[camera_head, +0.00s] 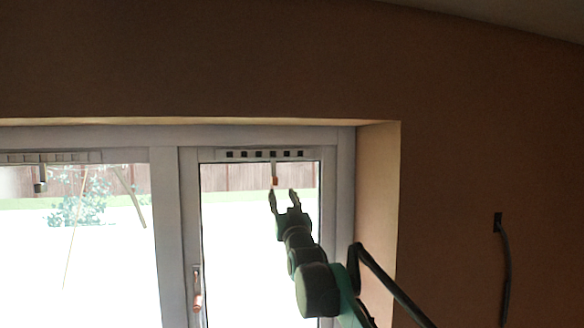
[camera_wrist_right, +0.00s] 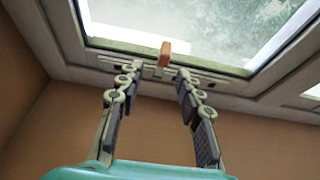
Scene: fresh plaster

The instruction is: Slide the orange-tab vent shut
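The orange-tab vent (camera_head: 265,154) is a slotted strip along the top of the right window, with several dark openings showing. Its orange tab (camera_head: 275,181) hangs on a short pale stem below the strip. In the wrist view the orange tab (camera_wrist_right: 166,48) is just beyond the fingertips, between their lines. My right gripper (camera_head: 282,191) is raised in front of the right window, fingers pointing up, just below the tab. In the wrist view my right gripper (camera_wrist_right: 160,70) is open and empty, with a gap to the tab. My left gripper is not in view.
A second vent (camera_head: 50,157) with a dark tab (camera_head: 40,181) is above the left window. A copper-coloured window handle (camera_head: 197,290) is on the frame between the panes. The recess side wall (camera_head: 377,190) is right of my arm. A black cable (camera_head: 505,265) hangs on the wall.

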